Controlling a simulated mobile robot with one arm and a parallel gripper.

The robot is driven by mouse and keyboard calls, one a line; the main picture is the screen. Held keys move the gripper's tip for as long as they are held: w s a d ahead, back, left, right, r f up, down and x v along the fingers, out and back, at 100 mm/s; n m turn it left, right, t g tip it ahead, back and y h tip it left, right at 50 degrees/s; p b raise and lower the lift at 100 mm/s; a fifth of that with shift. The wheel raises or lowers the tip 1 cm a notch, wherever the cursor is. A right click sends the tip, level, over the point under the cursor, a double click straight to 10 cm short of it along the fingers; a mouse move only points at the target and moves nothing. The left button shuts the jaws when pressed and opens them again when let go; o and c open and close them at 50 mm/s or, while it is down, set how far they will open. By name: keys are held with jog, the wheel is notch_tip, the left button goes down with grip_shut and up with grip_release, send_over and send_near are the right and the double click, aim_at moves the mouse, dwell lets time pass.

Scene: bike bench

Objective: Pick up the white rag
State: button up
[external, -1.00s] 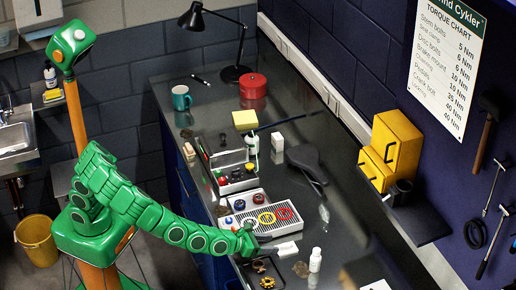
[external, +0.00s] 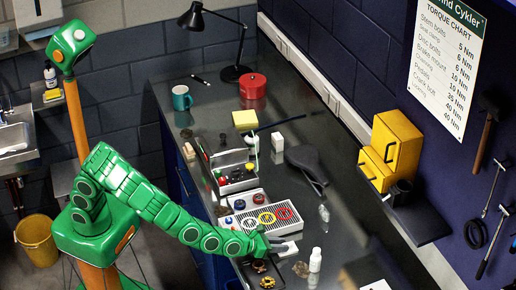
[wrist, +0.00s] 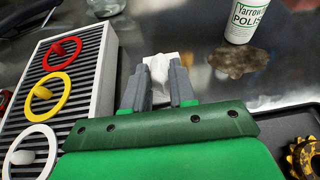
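The white rag (wrist: 161,66) lies on the dark bench top, small and crumpled. In the wrist view it shows between and just beyond the two grey fingertips of my gripper (wrist: 160,88). The fingers are on either side of its near part; I cannot tell whether they press on it. In the external view my green gripper (external: 274,247) is low over the bench at the rag, which shows only as a pale patch beside the fingers. The near part of the rag is partly hidden by the fingers.
A grey ribbed tray (wrist: 72,75) with red, yellow and white rings stands close to the left. A dark tray (wrist: 280,140) with a gold cog (wrist: 306,157) is at the near right.

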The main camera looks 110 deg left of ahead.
grip_shut()
jog(key=shift+r, duration=0.1)
